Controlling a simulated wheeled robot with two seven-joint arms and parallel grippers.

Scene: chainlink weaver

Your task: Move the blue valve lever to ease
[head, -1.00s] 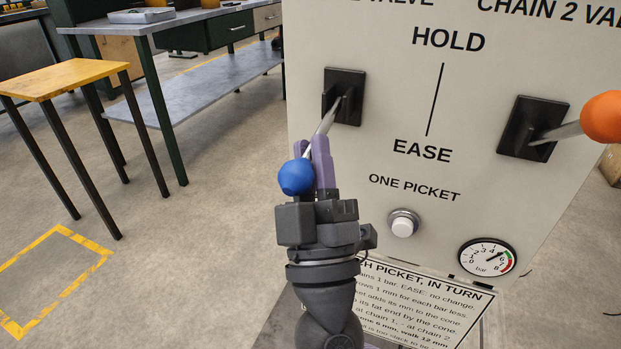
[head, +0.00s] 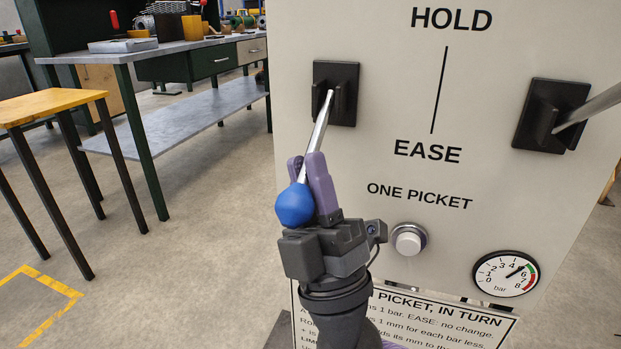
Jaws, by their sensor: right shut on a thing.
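The blue valve lever has a blue ball knob (head: 294,205) on a metal rod (head: 320,135), which comes out of a black bracket (head: 346,80) on the pale panel (head: 400,80). The rod slopes down from the bracket, with the knob at about the height below the EASE label (head: 428,151). My right gripper (head: 312,172) is shut on the lever, its purple fingers either side of the rod just above the knob. The HOLD label (head: 451,19) is above. My left gripper is not in view.
A second metal lever (head: 588,108) sticks out of a black bracket (head: 549,115) at the right. A white push button (head: 408,239) and a pressure gauge (head: 506,274) sit lower on the panel. A workbench (head: 190,48) and a yellow-topped table (head: 45,106) stand left.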

